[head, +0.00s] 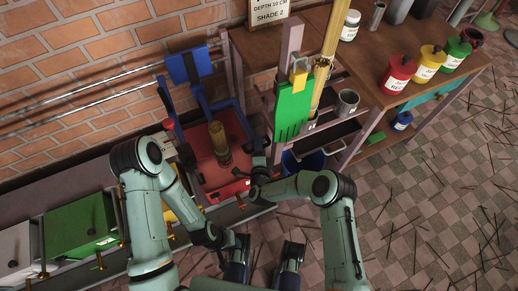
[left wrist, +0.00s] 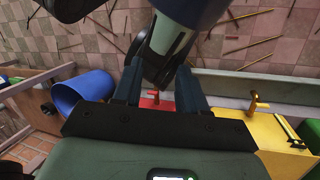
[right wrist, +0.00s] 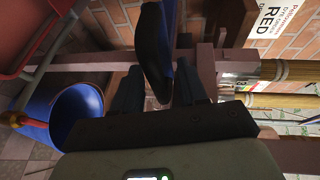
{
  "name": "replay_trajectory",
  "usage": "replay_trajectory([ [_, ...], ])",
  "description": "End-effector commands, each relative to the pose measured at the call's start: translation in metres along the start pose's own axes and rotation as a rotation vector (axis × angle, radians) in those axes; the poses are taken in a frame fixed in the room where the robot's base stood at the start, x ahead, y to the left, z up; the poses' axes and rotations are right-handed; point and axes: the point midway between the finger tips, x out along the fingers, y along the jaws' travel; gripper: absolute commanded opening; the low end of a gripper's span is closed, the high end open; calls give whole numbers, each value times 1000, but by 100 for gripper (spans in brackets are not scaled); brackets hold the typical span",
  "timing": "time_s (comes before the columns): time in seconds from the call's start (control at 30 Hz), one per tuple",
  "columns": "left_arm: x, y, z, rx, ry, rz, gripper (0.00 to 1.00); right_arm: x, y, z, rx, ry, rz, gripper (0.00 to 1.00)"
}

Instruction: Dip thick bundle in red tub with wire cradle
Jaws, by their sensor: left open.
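The thick brown bundle (head: 217,137) stands nearly upright at the red tub (head: 212,172) in the head view. A blue frame (head: 203,92) rises around the tub's back. I cannot make out separate cradle wires or how deep the bundle sits. My right gripper (head: 251,170) is by the tub's right front edge, apart from the bundle. Its fingers look spread in the right wrist view (right wrist: 158,70), with a dark blue-black part between or behind them; contact is unclear. My left gripper (left wrist: 158,70) is open in front of the tubs. A red tub part (left wrist: 155,100) shows beyond it.
Green (head: 80,226) and yellow (head: 184,211) tubs stand left of the red one. A blue bucket (head: 303,163) stands right of it. A green board (head: 293,108) hangs on the post. Dye jars (head: 397,74) stand on the bench. Thin sticks litter the floor.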

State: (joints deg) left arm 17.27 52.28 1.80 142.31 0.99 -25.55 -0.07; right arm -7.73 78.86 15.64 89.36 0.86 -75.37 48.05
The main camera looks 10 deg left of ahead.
Motion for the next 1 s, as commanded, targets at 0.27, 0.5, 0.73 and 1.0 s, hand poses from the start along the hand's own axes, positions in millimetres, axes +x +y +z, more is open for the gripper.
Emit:
replay_trajectory([
  [0.27,-7,2,7,1,-20,0,42,-32,-1,0,1,-3,3,42],
  [0.5,-14,3,11,0,-30,-2,42,-87,-1,0,0,-3,4,42],
  [0.73,-17,3,13,-1,-36,-4,42,-124,0,0,0,-2,3,42],
  [1.0,-17,3,14,-1,-38,-4,42,-134,0,0,0,0,1,42],
])
